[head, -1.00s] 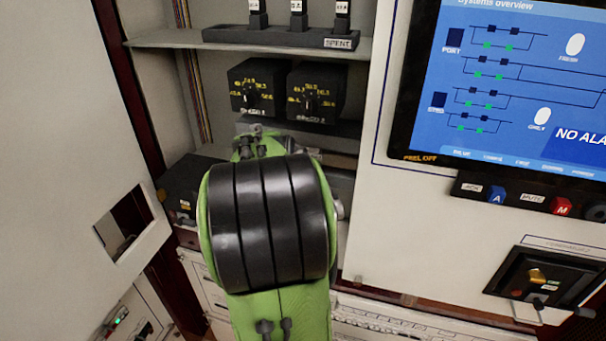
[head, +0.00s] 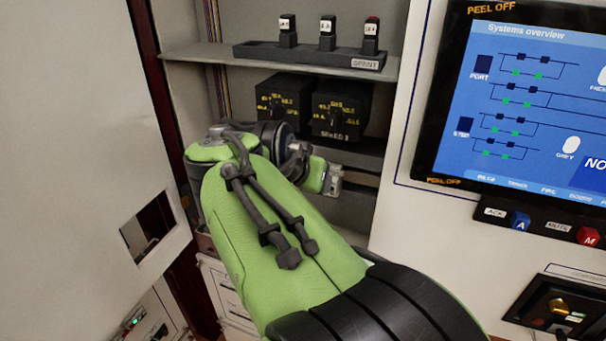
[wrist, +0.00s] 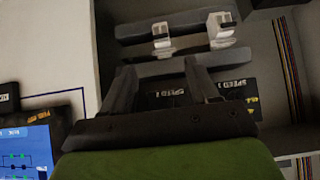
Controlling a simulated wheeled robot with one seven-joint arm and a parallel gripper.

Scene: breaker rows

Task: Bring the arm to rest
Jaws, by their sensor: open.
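My green and black arm (head: 270,215) reaches from the lower right of the head view up to the open cabinet, with its wrist in front of the lower shelf space. In the wrist view, the two dark fingers of my gripper (wrist: 160,75) stand well apart with nothing between them. They point into the cabinet, past two dark dial boxes (wrist: 175,98) and toward dark rails holding two pale blocks (wrist: 161,38). Whether the fingers touch anything cannot be told. In the head view the fingers are mostly hidden by the arm.
A shelf (head: 200,52) bears a rack marked SPENT (head: 300,57) with three small dark units. The dial boxes (head: 340,108) sit below it. A screen (head: 530,90) and button row (head: 540,224) are right. A white door (head: 70,150) stands left.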

